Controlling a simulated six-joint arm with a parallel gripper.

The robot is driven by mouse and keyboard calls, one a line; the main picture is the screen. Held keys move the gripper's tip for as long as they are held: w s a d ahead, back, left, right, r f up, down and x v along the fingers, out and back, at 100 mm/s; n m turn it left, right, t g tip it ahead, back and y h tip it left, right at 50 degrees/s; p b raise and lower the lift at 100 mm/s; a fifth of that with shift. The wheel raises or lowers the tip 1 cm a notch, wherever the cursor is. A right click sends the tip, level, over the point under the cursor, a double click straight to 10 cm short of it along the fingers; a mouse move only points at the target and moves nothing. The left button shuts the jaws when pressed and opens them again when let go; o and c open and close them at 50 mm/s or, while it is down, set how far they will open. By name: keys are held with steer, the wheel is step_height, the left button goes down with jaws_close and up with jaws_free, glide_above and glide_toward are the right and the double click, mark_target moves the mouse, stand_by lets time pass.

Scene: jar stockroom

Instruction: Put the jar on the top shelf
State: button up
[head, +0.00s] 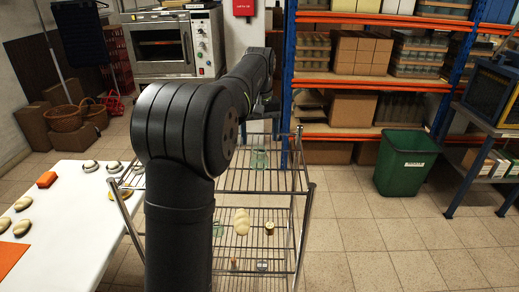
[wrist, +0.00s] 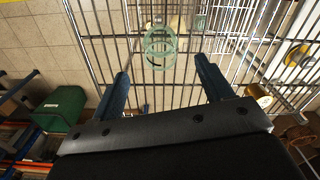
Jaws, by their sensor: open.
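A clear greenish glass jar (head: 260,159) shows at the far part of the wire rack's top shelf (head: 235,181). I cannot tell for sure which level bears it. In the wrist view the jar (wrist: 160,46) appears as pale green rings beyond my fingertips, roughly centred between them. My gripper (wrist: 161,76) is open, with nothing between its dark blue fingers. In the head view my gripper (head: 263,106) is above the jar and apart from it, small and partly hidden by my arm.
On the rack's lower level are a pale lumpy loaf (head: 242,222) and small brown jars (head: 269,228). A white table (head: 75,215) with stones is left. A green bin (head: 405,163) and blue-orange shelving (head: 345,82) stand behind right. The rack's metal posts (head: 304,225) rise at its corners.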

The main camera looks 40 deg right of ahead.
mark_target(259, 147)
step_height(259, 147, up, 4)
stand_by(0.5)
step_height(259, 147, down, 12)
steer(key=shift+r, duration=1.7)
